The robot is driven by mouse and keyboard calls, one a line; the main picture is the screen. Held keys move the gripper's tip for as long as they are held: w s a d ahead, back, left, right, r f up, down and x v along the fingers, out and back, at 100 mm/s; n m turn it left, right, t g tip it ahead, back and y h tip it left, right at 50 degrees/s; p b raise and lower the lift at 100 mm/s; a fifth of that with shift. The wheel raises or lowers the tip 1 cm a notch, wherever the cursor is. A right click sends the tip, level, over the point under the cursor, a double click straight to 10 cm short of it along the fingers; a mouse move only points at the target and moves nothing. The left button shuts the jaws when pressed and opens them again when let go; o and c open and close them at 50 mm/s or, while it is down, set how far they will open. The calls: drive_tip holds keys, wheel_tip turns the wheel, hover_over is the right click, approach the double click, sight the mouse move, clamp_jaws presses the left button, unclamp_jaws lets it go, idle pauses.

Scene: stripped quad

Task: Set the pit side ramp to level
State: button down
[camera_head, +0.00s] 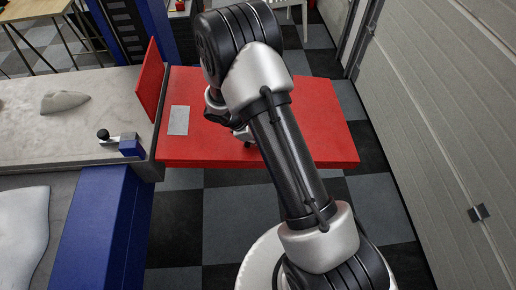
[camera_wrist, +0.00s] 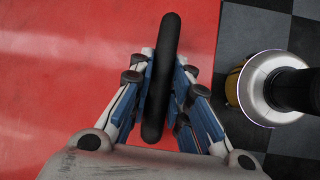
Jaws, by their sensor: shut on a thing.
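A wide red ramp panel (camera_head: 310,130) extends right from the end of the grey platform and looks roughly level, though I cannot tell its exact tilt. A thick black handle bar (camera_wrist: 160,125) stands out over the red surface (camera_wrist: 70,60) in the wrist view. My gripper (camera_wrist: 163,78) is shut on this handle, with its blue-and-white fingers on both sides. In the head view my gripper (camera_head: 242,134) is over the panel, mostly hidden behind my arm. A grey label plate (camera_head: 179,120) lies on the panel's left part.
The grey platform (camera_head: 90,140) carries a small lever with a black knob (camera_head: 103,134). A red upright plate (camera_head: 150,80) stands at its end. A blue beam (camera_head: 100,225) runs in front. A panelled door (camera_head: 440,120) bounds the right. Checkered floor (camera_head: 225,215) is clear in front of the ramp.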

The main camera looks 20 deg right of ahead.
drive_tip(key=r+h+p, duration=0.1)
drive_tip(key=r, duration=0.2)
drive_tip(key=r+h+p, duration=0.1)
drive_tip(key=r, duration=0.2)
drive_tip(key=shift+a+r+g, duration=0.2)
drive_tip(key=shift+r+g, duration=0.05)
drive_tip(key=shift+g, duration=0.05)
drive_tip(key=shift+w+r, duration=0.15)
drive_tip(key=shift+r, duration=0.15)
drive_tip(key=shift+w+r, duration=0.1)
drive_tip(key=c, duration=1.9)
unclamp_jaws()
drive_tip(key=shift+o, duration=0.7)
drive_tip(key=shift+r, duration=0.1)
drive_tip(key=shift+o, duration=1.4)
drive_tip(key=shift+f, duration=0.2)
drive_tip(key=v, duration=1.2)
drive_tip(key=shift+s, duration=0.25)
